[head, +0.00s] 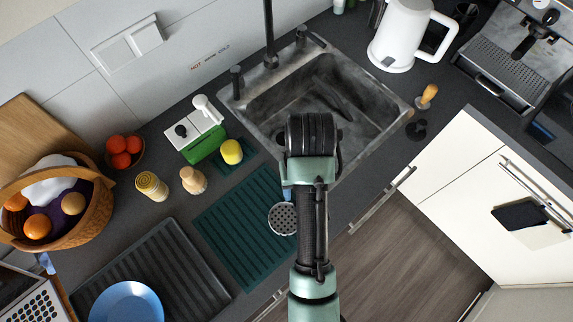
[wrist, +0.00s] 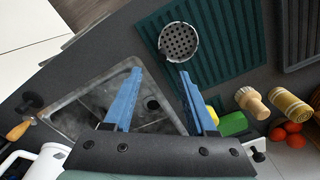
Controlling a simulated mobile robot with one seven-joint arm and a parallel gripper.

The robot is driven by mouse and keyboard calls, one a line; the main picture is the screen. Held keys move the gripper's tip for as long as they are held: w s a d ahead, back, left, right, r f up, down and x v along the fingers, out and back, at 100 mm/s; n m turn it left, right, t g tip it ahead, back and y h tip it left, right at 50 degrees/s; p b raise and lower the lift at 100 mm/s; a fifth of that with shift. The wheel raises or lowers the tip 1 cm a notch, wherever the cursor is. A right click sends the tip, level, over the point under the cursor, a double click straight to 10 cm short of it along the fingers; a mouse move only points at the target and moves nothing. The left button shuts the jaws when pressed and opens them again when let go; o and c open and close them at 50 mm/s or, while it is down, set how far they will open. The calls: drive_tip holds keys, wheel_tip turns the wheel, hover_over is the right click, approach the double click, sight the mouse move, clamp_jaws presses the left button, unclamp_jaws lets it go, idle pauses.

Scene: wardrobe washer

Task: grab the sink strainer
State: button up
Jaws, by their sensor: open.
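The sink strainer (head: 283,218) is a round, pale metal disc with many holes. It lies on the right edge of the dark green ribbed mat (head: 235,230), partly hidden by my arm in the head view. In the wrist view the strainer (wrist: 178,42) shows whole, above the fingertips and closest to the right one. My gripper (wrist: 160,72) has two blue fingers spread apart with nothing between them. In the head view only a bit of a blue finger (head: 287,193) shows beside my arm, next to the strainer.
The sink basin (head: 375,105) with its black tap (head: 270,35) lies behind my arm. A yellow sponge-like item (head: 231,151) and a wooden-topped brush (head: 193,180) stand left. A white kettle (head: 398,35) stands back right. The counter's front edge runs close to the strainer.

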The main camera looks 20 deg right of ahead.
approach(286, 216)
drive_tip(key=d, duration=0.1)
drive_tip(key=d+r, duration=0.1)
drive_tip(key=d, duration=0.1)
drive_tip(key=shift+w+d+p, duration=0.15)
drive_tip(key=shift+p, duration=0.15)
drive_tip(key=shift+f+p, duration=0.35)
drive_tip(key=shift+f, duration=0.4)
drive_tip(key=shift+f+p, duration=0.35)
drive_tip(key=shift+f, duration=1.75)
drive_tip(key=shift+w, duration=0.1)
clamp_jaws()
